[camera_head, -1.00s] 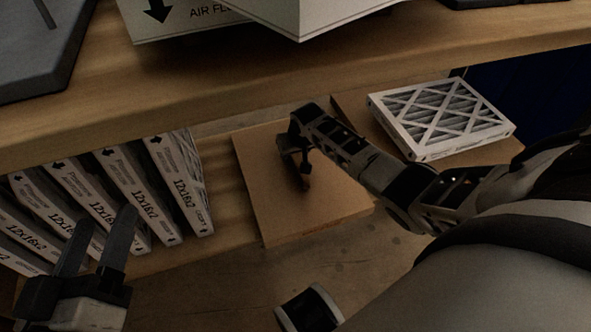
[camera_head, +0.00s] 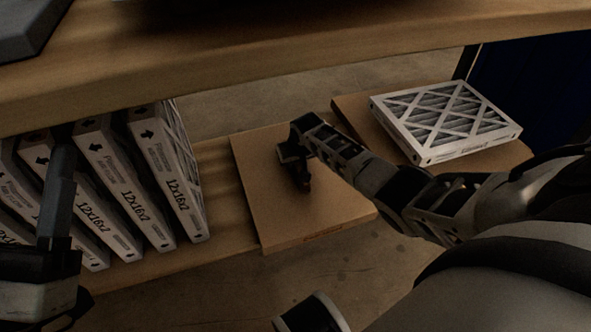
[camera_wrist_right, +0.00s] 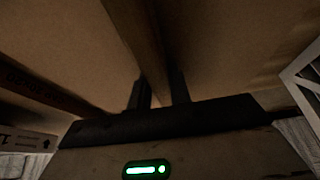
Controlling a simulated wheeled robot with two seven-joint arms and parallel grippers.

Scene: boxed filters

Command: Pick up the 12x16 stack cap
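The task's cap seems to be the flat brown cardboard piece (camera_head: 335,205) lying on the wooden lower shelf; I read no size on it. My right gripper (camera_head: 304,184) points down over its middle. In the right wrist view its two dark fingers (camera_wrist_right: 159,92) stand slightly apart, close on either side of a brown strip (camera_wrist_right: 138,35). I cannot tell whether they press on it. My left gripper (camera_head: 60,185) is at the left, in front of the upright filters. Its fingers overlap in the view, so their opening is unclear.
Several boxed filters (camera_head: 168,185) marked 12x16x2 lean in a row at the left. A white-framed filter (camera_head: 440,122) lies on another cardboard piece (camera_head: 355,108) at the right. A wooden upper shelf (camera_head: 250,62) crosses above. Floor shows in front.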

